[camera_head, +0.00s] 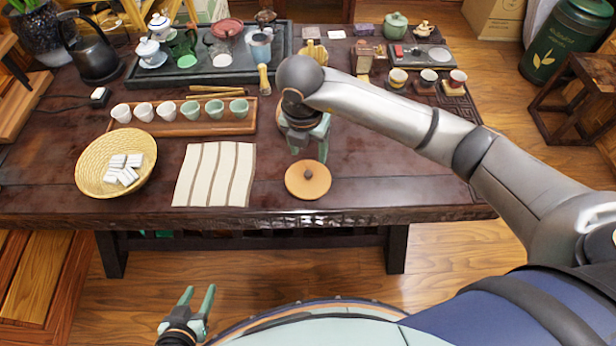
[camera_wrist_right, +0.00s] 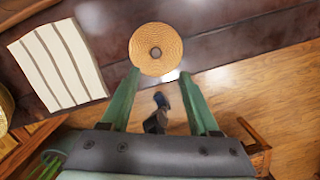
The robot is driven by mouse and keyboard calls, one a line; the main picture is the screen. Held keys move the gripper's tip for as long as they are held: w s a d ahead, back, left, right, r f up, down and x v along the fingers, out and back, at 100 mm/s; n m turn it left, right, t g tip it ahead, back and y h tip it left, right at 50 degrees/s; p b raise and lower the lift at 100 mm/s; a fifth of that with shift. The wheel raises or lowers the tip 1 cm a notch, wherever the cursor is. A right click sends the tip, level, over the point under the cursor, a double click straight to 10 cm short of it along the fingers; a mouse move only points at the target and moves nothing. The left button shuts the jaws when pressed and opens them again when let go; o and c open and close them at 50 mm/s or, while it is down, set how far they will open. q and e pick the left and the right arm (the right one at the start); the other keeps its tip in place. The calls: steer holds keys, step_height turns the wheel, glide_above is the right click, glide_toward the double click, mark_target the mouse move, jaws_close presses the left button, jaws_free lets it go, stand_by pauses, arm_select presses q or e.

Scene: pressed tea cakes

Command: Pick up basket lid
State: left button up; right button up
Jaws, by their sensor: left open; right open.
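The basket lid (camera_head: 308,181) is a round, tan woven disc with a small dark knob at its centre. It lies flat near the front edge of the dark table. In the right wrist view the lid (camera_wrist_right: 156,49) shows just beyond the fingertips. My right gripper (camera_head: 309,153) is open and empty, pointing down close above and behind the lid, apart from it as far as I can tell. Its fingers (camera_wrist_right: 160,72) stand apart in the right wrist view. My left gripper (camera_head: 200,298) is open and empty, low in front of the table.
A woven basket (camera_head: 91,171) with white wrapped pieces stands at the table's left. A striped cloth (camera_head: 184,195) lies left of the lid. A wooden tray (camera_head: 240,126) of cups and a tea tray (camera_head: 205,77) are farther back. Table right of the lid is clear.

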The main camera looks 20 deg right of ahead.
glide_above(308, 173)
steer(key=s, duration=0.1)
steer(key=f, duration=0.4)
steer(key=shift+s+a+f, duration=0.1)
steer(key=shift+s+f, duration=0.1)
steer(key=shift+w+f+p, duration=0.15)
steer(key=shift+w+f, duration=0.05)
steer(key=shift+f, duration=0.75)
steer(key=shift+w+f+p, duration=0.1)
steer(key=shift+w+f, duration=0.1)
steer(key=shift+f, duration=0.8)
steer(key=shift+w+f+p, duration=0.15)
steer(key=shift+w+f, duration=0.05)
steer(key=shift+f, duration=0.75)
steer(key=shift+c, duration=0.2)
jaws_close()
